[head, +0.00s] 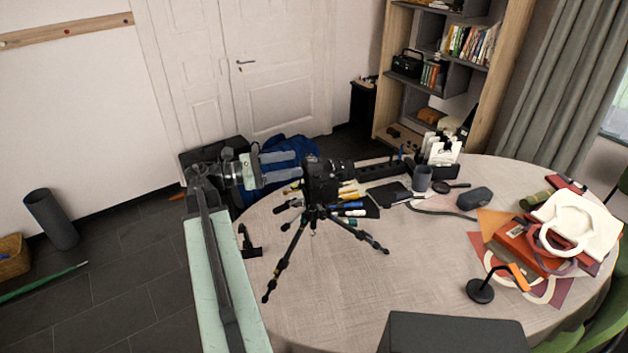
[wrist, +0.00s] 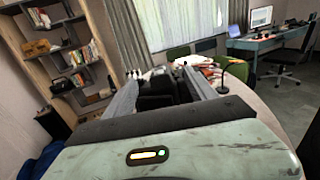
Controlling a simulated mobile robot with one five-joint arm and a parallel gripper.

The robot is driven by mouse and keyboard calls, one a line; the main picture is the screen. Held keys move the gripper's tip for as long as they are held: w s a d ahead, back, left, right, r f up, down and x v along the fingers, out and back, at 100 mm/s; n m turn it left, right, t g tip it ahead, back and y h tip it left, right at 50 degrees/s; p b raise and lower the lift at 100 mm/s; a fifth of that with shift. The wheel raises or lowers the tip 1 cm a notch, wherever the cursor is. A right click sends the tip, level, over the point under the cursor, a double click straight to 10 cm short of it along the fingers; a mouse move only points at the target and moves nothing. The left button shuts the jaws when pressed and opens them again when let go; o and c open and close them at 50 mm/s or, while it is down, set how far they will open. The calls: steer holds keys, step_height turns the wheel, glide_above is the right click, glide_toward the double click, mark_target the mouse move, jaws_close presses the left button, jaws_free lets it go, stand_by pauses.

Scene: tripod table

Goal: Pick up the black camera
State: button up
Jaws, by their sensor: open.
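The black camera (head: 322,182) stands upright on a small black tripod (head: 290,252) on the round table (head: 335,305). Its lens points right in the head view. My gripper (head: 299,164) is open and empty, just left of the camera, with its two fingers pointing at it. In the wrist view, a dark shape that looks like the camera (wrist: 158,96) shows between the open fingers. I cannot tell whether the fingertips overlap the camera's sides or stop short of it.
Pens and markers (head: 352,206) lie behind the tripod. A dark cup (head: 422,178), a black power strip (head: 380,170) and a glasses case (head: 474,198) are further right. A black desk lamp (head: 481,290) and bags (head: 572,225) are at the right.

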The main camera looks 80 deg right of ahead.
mark_target(308, 161)
steer(key=shift+x, duration=2.8)
steer(key=shift+d+r, duration=0.1)
steer(key=shift+r, duration=0.05)
jaws_close()
